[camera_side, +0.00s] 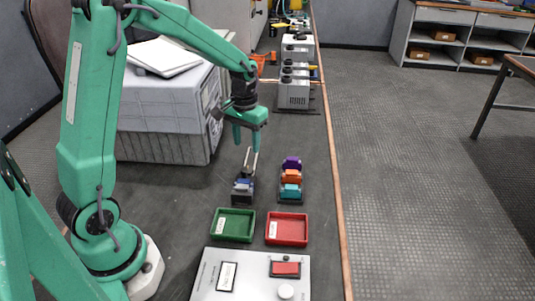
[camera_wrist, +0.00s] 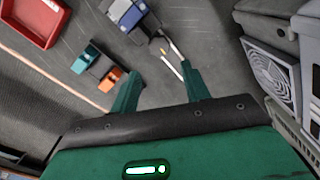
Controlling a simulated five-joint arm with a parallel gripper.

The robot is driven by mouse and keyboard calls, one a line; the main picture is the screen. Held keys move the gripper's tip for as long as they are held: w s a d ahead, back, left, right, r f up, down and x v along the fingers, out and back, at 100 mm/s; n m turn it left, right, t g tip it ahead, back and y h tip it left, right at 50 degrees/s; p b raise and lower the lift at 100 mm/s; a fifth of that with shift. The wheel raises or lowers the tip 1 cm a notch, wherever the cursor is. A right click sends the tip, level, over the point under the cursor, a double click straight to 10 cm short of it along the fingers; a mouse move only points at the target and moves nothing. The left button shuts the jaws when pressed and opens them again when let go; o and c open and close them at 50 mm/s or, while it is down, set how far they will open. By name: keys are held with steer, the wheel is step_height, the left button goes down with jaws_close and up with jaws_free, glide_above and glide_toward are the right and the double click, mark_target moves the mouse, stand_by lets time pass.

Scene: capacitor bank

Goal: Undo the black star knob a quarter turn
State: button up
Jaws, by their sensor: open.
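I cannot make out a black star knob in either view. My gripper (camera_side: 247,149) is open above the dark mat, over a small dark block with a blue top (camera_side: 243,186). In the wrist view my green fingers (camera_wrist: 161,66) are spread apart. Thin pale rods (camera_wrist: 173,69) show near the finger on the right, close to the blue-topped block (camera_wrist: 126,14). I cannot tell whether they touch the finger. No held object is clear between the fingers.
A row of purple, orange and teal pieces (camera_side: 291,176) stands right of the block. A green tray (camera_side: 233,238) and a red tray (camera_side: 287,243) lie in front. A panel (camera_side: 245,285) with a red switch and white knob is nearest. A large grey case (camera_side: 160,146) stands behind left.

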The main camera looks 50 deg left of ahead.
steer(key=shift+f, duration=4.3)
steer(key=c, duration=0.9)
steer(key=shift+o, duration=0.2)
